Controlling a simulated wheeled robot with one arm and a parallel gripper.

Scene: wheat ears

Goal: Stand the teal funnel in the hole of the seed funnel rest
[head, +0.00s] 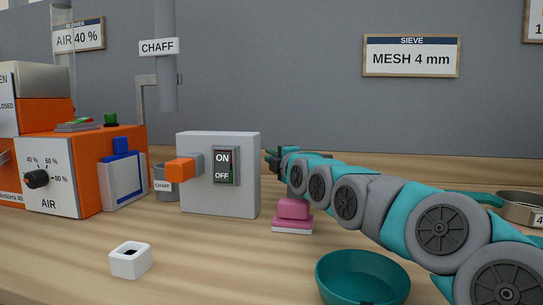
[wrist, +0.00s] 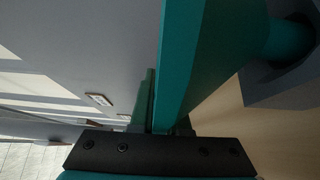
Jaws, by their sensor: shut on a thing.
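My gripper (head: 274,157) reaches past the right edge of the grey switch box in the head view, and its tips are small and partly hidden there. In the wrist view a large teal piece, which looks like the teal funnel (wrist: 205,60), fills the space before the dark palm bar. My gripper is shut on it. It narrows to a round teal part on the right of that view. I cannot make the funnel out in the head view. The seed funnel rest appears to be the small white block (head: 130,261) with a dark square hole, at the front left of the table.
The grey ON/OFF box (head: 243,201) with an orange knob stands between my gripper and the white block. A pink block (head: 293,210), a teal bowl (head: 362,282) and a sieve (head: 522,212) are near my arm. An orange machine (head: 90,160) stands left. Table around the white block is clear.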

